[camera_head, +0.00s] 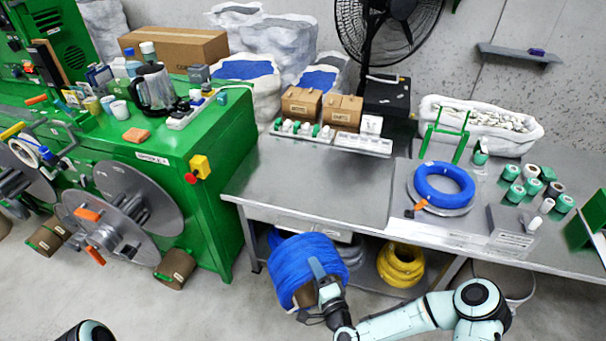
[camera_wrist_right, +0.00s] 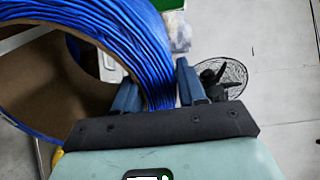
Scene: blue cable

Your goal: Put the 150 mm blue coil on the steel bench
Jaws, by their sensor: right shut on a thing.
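My right gripper (camera_head: 318,287) is shut on the wall of a thick blue coil (camera_head: 290,262). It holds the coil in front of the steel bench (camera_head: 310,190), with the coil's top just below the bench's front edge in the picture. In the right wrist view, the two fingers (camera_wrist_right: 160,92) are on either side of the blue strands (camera_wrist_right: 125,30), and a brown inner face shows at the left. A thinner blue ring (camera_head: 444,170) lies on a round plate on the bench's right part. My left gripper is out of view.
The left part of the bench top is bare. Brown boxes (camera_head: 345,112) and a tray of small parts (camera_head: 330,140) stand along its back. Green and dark rolls (camera_head: 515,192) stand at the right. A yellow coil (camera_head: 400,265) is underneath. The green machine (camera_head: 190,150) borders the bench's left.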

